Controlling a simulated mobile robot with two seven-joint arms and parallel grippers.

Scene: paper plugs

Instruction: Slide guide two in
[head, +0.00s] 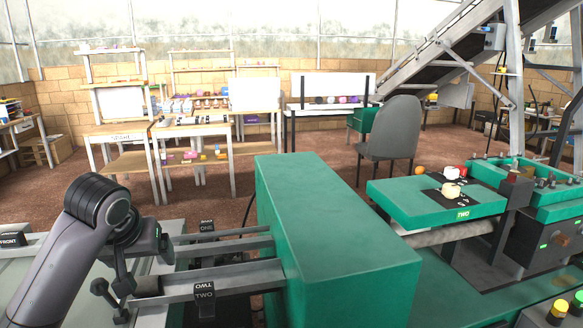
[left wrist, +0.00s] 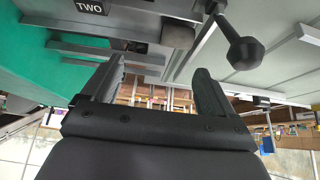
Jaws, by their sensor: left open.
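Guide two is a grey metal rail (head: 235,280) with a black TWO label (head: 204,291), running into the side of the green machine housing (head: 330,235). The TWO label also shows in the left wrist view (left wrist: 90,6). A dark round knob on a stalk (left wrist: 245,52) stands beyond and right of my left fingers in that view. My left gripper (head: 125,278) is over the outer, left end of the rails; its fingers (left wrist: 158,80) are spread apart with nothing between them. My right gripper is not in view.
A second rail with a ONE label (head: 207,225) runs parallel behind guide two. A green panel marked TWO with a pale knob (head: 451,190) stands to the right. A grey chair (head: 392,130) and wooden workbenches (head: 190,130) stand farther back on brown floor.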

